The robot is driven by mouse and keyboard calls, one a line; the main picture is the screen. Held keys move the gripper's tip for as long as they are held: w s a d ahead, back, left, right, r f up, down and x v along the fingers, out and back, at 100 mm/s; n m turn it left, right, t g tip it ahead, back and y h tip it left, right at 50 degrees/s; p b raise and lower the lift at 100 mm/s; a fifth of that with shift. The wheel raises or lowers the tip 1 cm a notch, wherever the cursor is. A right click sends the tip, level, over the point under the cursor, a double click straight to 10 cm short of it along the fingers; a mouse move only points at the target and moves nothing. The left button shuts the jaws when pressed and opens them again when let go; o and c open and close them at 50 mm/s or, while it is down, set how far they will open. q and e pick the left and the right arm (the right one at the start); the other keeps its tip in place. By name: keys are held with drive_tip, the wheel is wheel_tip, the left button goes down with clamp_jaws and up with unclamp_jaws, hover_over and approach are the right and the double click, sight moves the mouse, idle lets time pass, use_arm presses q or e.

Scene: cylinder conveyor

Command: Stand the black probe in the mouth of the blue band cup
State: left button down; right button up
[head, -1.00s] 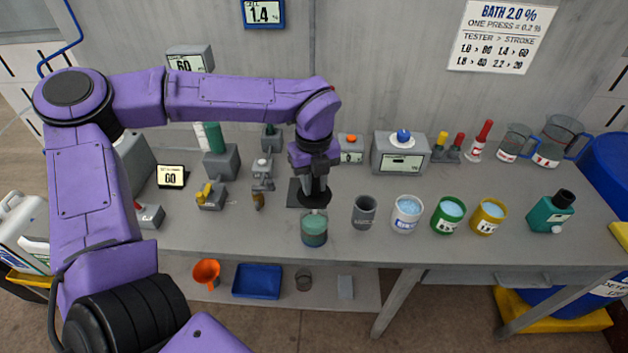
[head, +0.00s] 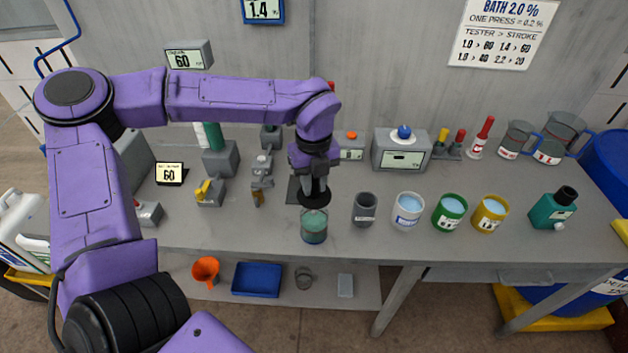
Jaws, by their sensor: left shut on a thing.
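My left gripper (head: 315,180) is shut on a dark piece with a round black flange (head: 314,199), which I take to be the black probe. It hangs just above and behind the mouth of a clear jar of green liquid (head: 314,230). The gripper hides most of the probe, and I cannot tell whether its tip is inside the jar. The blue band cup (head: 408,214) is white with a blue band and pale blue liquid. It stands upright to the right of the gripper, past a grey cup. My right gripper is not in view.
The grey cup (head: 365,209) stands between the jar and the blue band cup. A green cup (head: 450,214) and a yellow cup (head: 489,215) stand farther right, then a teal bottle (head: 552,211). A grey box with a blue knob (head: 401,153) is behind. The front bench strip is clear.

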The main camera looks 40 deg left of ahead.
sight(314, 197)
use_arm(q)
drive_tip(key=shift+f+b, duration=1.6)
drive_tip(key=shift+f, duration=0.7)
drive_tip(key=shift+f, duration=0.1)
drive_tip(key=shift+f+b, duration=0.65)
drive_tip(key=shift+f, duration=0.15)
drive_tip(key=shift+f, duration=0.15)
drive_tip(key=c, duration=0.9)
unclamp_jaws()
drive_tip(key=shift+o, duration=0.2)
